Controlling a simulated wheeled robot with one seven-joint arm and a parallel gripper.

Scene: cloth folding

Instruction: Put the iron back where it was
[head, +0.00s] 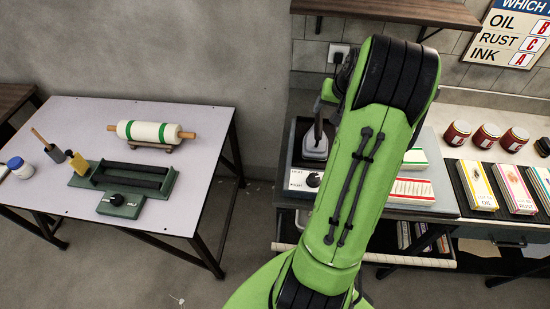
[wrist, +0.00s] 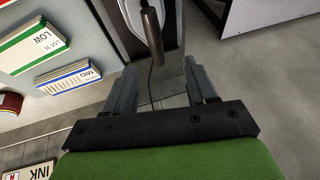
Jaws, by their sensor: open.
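The iron (head: 316,147), with a pale body and a dark upright handle, stands on a grey station with a dial (head: 312,180) at the left end of the counter, partly hidden by my arm. In the wrist view the iron's dark handle (wrist: 152,30) lies just beyond and between my fingertips. My gripper (wrist: 162,75) is open, with one finger on each side and nothing clasped. In the head view my arm mostly hides the gripper. A thin cord runs down in the wrist view.
Boxes of paper (head: 411,190) lie right of the station, with several red jars (head: 487,136) farther along. A wooden shelf (head: 390,10) overhangs the counter.

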